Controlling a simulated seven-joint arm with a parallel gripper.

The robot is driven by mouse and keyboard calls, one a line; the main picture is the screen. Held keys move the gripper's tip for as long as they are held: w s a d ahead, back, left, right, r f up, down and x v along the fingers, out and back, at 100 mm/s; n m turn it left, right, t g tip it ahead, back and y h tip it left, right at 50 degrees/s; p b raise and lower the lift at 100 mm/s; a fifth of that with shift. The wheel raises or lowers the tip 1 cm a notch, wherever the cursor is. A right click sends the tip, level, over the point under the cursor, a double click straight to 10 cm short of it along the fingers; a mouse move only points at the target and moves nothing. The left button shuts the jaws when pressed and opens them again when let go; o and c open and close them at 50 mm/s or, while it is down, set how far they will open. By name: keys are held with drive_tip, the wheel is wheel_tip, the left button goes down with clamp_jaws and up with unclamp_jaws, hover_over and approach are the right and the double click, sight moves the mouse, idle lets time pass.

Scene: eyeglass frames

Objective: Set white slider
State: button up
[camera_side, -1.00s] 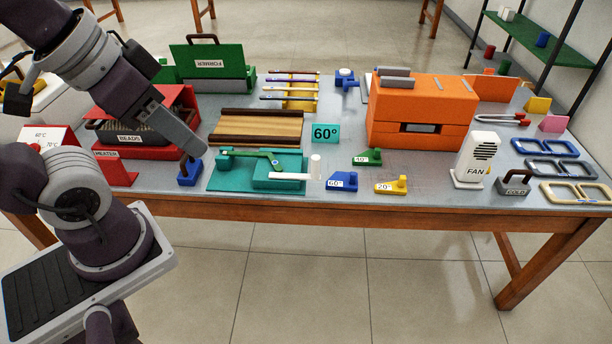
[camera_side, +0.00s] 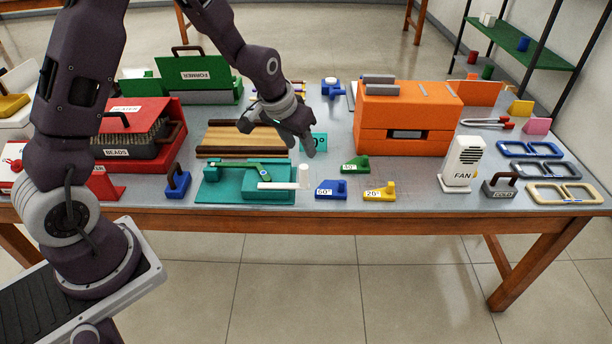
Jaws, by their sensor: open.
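The white slider (camera_side: 303,177), a white bar with an upright white post at its right end, is on the teal fixture (camera_side: 220,192) near the table's front edge. The bar juts toward the right end of the fixture. A green lever (camera_side: 245,168) lies across the fixture's top, left of the post. My gripper (camera_side: 308,150) hangs above and behind the post, pointing down, apart from it and empty as far as I see. Its fingers overlap each other in this view. The teal degree card (camera_side: 320,140) stands behind and is partly hidden by my gripper.
Green (camera_side: 356,164), blue (camera_side: 331,190) and yellow (camera_side: 380,192) labelled angle blocks lie right of the fixture.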

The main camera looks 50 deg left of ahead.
sight(307, 176)
drive_tip(key=x, duration=0.5)
drive_tip(key=s+a+x, duration=0.1)
drive_tip(key=x, duration=0.8)
drive_tip(key=shift+s+a+f, duration=0.1)
drive_tip(key=shift+a+f, duration=0.15)
drive_tip(key=shift+f, duration=0.35)
clamp_jaws()
